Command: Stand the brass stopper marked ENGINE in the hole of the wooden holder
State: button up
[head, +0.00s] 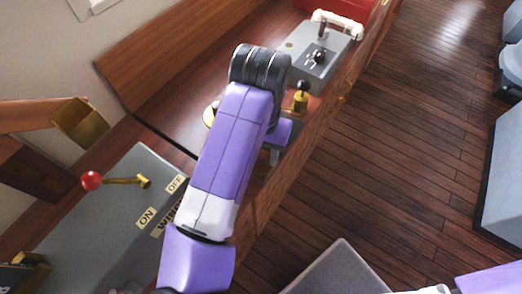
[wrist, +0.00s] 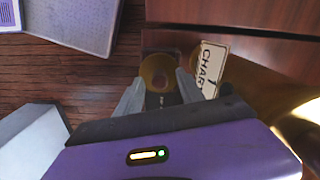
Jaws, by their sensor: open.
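My gripper (head: 271,156) is low at the counter's front edge, partly hidden behind my arm in the head view. In the wrist view my gripper (wrist: 158,82) has its two fingers apart, with a round brass piece (wrist: 156,69) showing between and just beyond the tips. I cannot tell whether they touch it. A dark marking lies below the piece, too small to read, so I cannot confirm ENGINE. In the head view a brass piece with a black knob (head: 300,97) stands upright on the counter beyond my gripper. I cannot clearly make out the wooden holder.
A label reading CHAR (wrist: 210,69) lies beside the right finger. A grey panel (head: 110,215) with a red-knobbed lever (head: 92,181) is at left. A grey control box (head: 318,55) stands at the counter's far end.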

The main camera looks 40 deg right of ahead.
notch_tip(320, 180, up, 8)
jog(key=shift+f+p, duration=0.1)
jog(key=shift+p, duration=0.25)
dwell(0.4)
